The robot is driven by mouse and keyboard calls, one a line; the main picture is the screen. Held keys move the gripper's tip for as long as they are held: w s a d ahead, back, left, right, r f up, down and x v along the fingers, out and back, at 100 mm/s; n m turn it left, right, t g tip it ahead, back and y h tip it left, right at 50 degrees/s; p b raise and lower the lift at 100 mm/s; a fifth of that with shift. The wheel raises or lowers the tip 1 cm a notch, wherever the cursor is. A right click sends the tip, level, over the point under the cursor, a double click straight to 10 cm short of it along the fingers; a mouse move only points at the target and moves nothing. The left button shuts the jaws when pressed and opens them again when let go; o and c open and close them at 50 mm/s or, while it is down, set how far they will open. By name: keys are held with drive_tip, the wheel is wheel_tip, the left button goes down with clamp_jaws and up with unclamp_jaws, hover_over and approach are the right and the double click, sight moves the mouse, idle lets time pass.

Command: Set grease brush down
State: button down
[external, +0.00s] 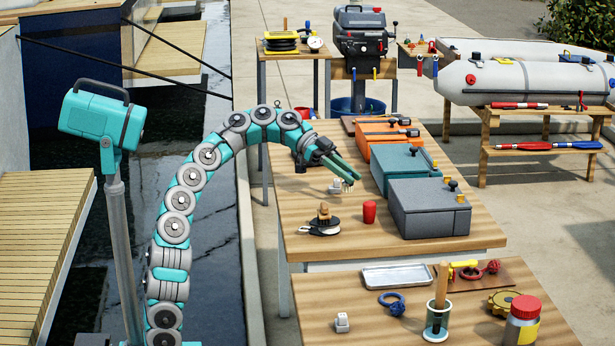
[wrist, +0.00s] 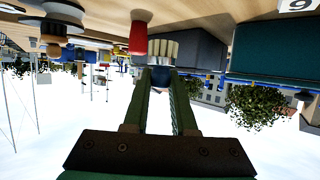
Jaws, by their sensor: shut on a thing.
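My gripper (external: 350,172) is above the farther wooden table (external: 300,215), left of the toolboxes, with its fingers pointing down and right. In the wrist view, which is upside down, the two green fingers (wrist: 165,72) are closed on what looks like the grease brush. Its pale, bristle-like end (wrist: 162,48) shows at the fingertips, with a dark blue part between the fingers. In the external view a small pale tuft (external: 348,186) shows at the fingertips. Whether it touches the tabletop is unclear.
A small white block (external: 335,187) is near the fingertips. Grey (external: 430,215), teal (external: 402,168) and orange (external: 385,135) toolboxes line the right. The table's left middle is bare.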

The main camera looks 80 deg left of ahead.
sight(348, 189)
drive_tip(key=shift+f, duration=2.3)
drive_tip(key=shift+f+b, duration=0.1)
drive_tip(key=shift+b, duration=0.3)
drive_tip(key=c, duration=0.7)
unclamp_jaws()
drive_tip(key=shift+r, duration=0.2)
drive_tip(key=p+v, duration=0.1)
drive_tip(key=v, duration=1.1)
